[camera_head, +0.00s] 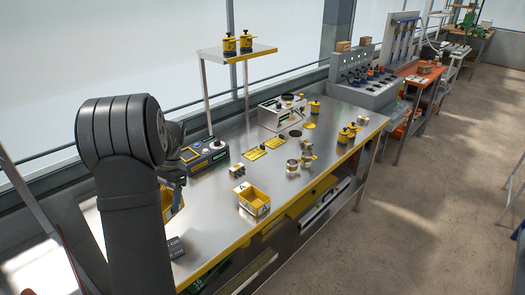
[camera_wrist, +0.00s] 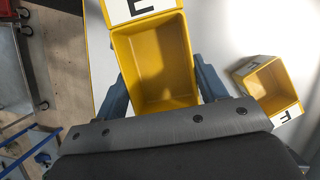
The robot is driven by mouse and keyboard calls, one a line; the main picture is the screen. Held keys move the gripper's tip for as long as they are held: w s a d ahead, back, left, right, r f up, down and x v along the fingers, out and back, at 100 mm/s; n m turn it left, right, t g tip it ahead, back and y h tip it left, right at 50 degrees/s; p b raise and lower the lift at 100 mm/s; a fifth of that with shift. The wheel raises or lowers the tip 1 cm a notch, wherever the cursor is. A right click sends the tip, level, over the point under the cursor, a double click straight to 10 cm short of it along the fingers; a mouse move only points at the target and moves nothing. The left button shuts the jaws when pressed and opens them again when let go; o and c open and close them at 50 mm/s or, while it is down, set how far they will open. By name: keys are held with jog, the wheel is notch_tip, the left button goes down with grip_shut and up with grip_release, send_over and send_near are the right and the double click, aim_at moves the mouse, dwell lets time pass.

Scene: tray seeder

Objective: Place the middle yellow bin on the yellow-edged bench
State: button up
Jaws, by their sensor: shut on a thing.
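My gripper (camera_wrist: 163,88) is shut on a yellow bin (camera_wrist: 155,60), with one blue-grey finger on each side of it in the wrist view. The held bin is open-topped and empty, with a white lettered label cut off at the top of the picture. In the head view only a strip of this bin (camera_head: 173,206) shows beside my arm, over the yellow-edged bench (camera_head: 215,225). I cannot tell whether it touches the bench top. A second yellow bin (camera_head: 253,200) with a white label stands on the bench to the right; a labelled yellow bin (camera_wrist: 268,85) also shows at right in the wrist view.
A dark control box (camera_head: 207,155), small metal parts (camera_head: 237,171) and a dark keypad-like block (camera_head: 174,248) are on the bench. A raised shelf (camera_head: 237,53) holds yellow-and-black canisters. The bench top around the second bin is mostly clear. A cart (camera_wrist: 18,65) stands on the floor at left.

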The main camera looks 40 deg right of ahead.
jog(key=s+d+r+m+t+h, duration=0.1)
jog(key=s+d+m+t+h, duration=0.4)
jog(key=s+d+m, duration=1.7)
send_near(233, 219)
jog(key=shift+w+d+f+n+t+y, duration=0.2)
jog(key=shift+w+d+n+t+y, duration=0.15)
jog(key=shift+w, duration=0.2)
jog(key=shift+f, duration=2)
jog(key=shift+f, duration=0.1)
jog(key=o, duration=0.8)
jog(key=shift+c, duration=0.2)
